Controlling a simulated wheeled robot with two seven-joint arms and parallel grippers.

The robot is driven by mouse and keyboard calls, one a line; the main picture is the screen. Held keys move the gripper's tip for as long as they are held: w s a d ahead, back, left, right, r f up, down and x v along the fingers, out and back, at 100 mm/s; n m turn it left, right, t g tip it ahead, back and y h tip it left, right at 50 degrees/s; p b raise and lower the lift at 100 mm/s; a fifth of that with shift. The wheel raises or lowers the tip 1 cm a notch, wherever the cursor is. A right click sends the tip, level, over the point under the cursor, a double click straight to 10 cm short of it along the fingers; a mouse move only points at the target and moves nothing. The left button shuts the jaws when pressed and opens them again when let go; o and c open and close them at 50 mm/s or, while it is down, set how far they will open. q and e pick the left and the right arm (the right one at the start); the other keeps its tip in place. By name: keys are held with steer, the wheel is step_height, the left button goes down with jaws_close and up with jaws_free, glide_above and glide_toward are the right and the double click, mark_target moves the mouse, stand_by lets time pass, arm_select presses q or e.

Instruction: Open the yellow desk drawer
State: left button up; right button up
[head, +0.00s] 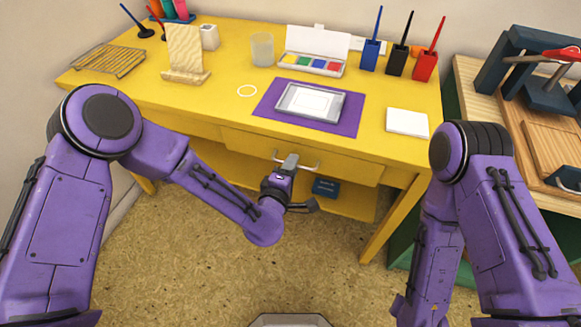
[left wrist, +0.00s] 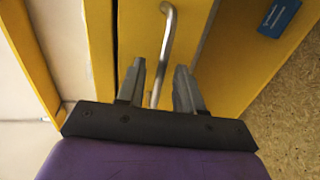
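The yellow desk (head: 190,97) has a drawer (head: 345,169) in its front, with a silver bar handle (head: 310,168). The drawer looks shut. My left gripper (head: 289,161) is at the left part of the handle. In the left wrist view, the handle (left wrist: 168,40) runs between the two fingertips of the left gripper (left wrist: 160,78). The fingers stand apart, with gaps on both sides of the bar. My right arm hangs at the right of the head view; its gripper is out of view.
On the desktop are a purple mat (head: 262,107) with a grey tray (head: 284,100), a paint box (head: 290,67), brush pots and a white pad (head: 407,122). A blue box (head: 326,187) sits on the lower shelf. A wooden bench (head: 490,98) stands at right. The floor in front is clear.

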arm_select(q)
jaws_close()
stand_by(1.4)
